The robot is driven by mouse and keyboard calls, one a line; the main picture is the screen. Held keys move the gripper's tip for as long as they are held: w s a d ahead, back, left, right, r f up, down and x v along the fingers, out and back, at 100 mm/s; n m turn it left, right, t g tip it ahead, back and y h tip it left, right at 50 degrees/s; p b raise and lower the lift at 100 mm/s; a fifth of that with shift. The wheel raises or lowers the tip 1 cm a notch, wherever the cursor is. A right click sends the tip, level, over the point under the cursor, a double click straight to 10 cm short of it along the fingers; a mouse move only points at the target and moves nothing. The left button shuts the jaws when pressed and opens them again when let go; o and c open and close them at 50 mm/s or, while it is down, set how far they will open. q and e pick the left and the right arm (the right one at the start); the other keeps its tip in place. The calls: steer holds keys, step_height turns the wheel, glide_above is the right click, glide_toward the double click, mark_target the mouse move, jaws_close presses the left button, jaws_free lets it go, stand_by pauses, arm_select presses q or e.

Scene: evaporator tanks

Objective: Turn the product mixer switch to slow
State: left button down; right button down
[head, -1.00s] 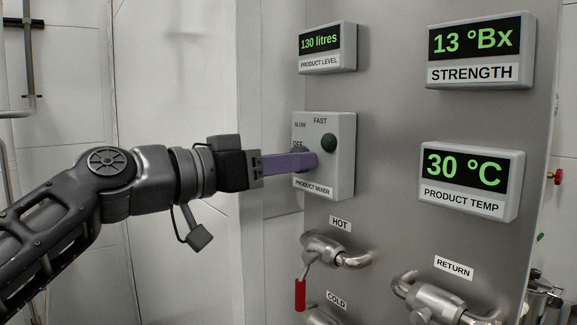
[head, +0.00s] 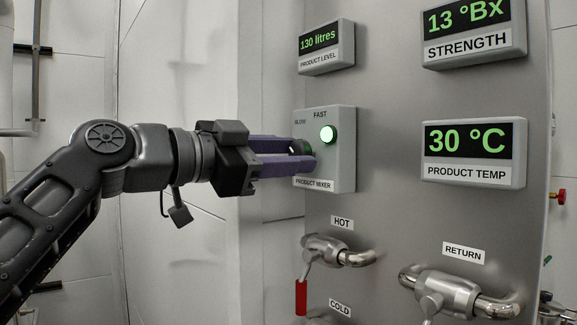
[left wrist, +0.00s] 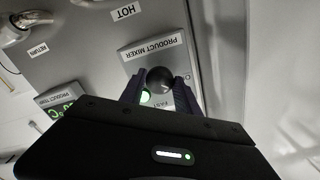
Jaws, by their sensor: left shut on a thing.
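The product mixer box (head: 342,172) is a grey box on the steel panel, with SLOW and FAST printed at its top. The box (left wrist: 143,54) appears upside down there, with the lit lamp (left wrist: 145,97) beside one finger. My right gripper is not in view.
The product level display (head: 327,46) is above the box. The strength (head: 474,32) and temperature (head: 474,153) displays are to the right. Below are the hot valve (head: 325,250) with a red handle (head: 301,297) and the return valve (head: 445,292). Space left of the panel is open.

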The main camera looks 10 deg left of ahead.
arm_select(q)
steer(key=shift+m, duration=0.3)
steer(key=c, duration=0.9)
jaws_free()
steer(key=shift+a, duration=0.1)
steer(key=b+v, duration=0.1)
steer(key=v, duration=0.6)
steer(key=shift+s+b, duration=0.3)
steer(key=shift+b, duration=0.1)
steer(key=shift+a, duration=0.15)
